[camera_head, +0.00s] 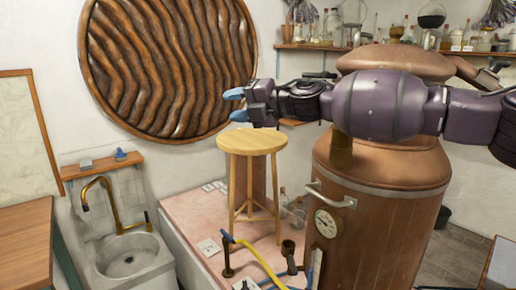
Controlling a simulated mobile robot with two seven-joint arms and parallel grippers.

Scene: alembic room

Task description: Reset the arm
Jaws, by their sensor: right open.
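My right arm comes in from the right, stretched level across the front of the copper still. My right gripper (237,105) has blue fingertips that are apart, with nothing between them. It points left, above the round seat of the wooden stool (251,140) in this view, and in front of the carved wall disc. My left gripper is not in view.
The large copper still (377,215) with a gauge stands right of the stool. The stool stands on a pinkish platform (187,208). A stone sink (129,257) with a brass tap is at lower left. A shelf (310,46) of glassware is behind. A carved disc (165,60) hangs on the wall.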

